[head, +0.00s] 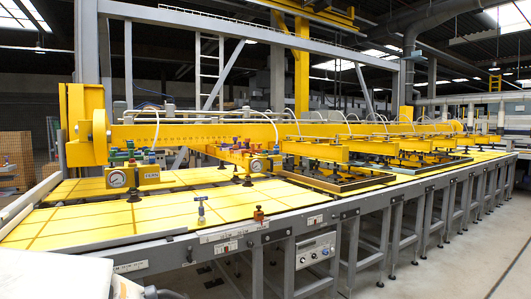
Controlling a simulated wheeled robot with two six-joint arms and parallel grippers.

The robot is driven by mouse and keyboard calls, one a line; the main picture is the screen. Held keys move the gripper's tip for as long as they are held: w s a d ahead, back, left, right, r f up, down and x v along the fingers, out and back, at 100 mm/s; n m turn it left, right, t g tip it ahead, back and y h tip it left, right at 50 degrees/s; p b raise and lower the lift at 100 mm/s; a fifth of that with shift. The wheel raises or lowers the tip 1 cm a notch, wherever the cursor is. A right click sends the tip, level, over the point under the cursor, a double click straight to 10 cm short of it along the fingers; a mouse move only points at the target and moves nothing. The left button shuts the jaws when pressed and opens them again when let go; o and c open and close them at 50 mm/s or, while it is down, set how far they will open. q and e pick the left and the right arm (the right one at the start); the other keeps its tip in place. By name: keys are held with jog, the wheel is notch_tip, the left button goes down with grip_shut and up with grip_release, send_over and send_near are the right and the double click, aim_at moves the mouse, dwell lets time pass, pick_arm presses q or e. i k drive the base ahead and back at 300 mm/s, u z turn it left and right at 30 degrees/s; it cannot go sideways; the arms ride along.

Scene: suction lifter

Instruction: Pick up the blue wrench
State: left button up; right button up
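I cannot clearly make out a blue wrench. A small upright item (201,211) with a bluish-grey body stands on the near part of the yellow table top (90,222). It is too small to tell what it is. A small orange-brown item (258,215) stands to its right near the table's front edge. Neither of my grippers is in view.
A long yellow lifter beam (200,133) with gauges, hoses and suction cups spans the table. Flat frames (330,180) lie under it. A control box (315,250) sits below the front edge. The floor at right is clear.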

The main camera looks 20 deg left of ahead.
aim_at(201, 221)
jog(key=u, duration=0.35)
jog(key=i, duration=1.15)
jog(key=u, duration=0.4)
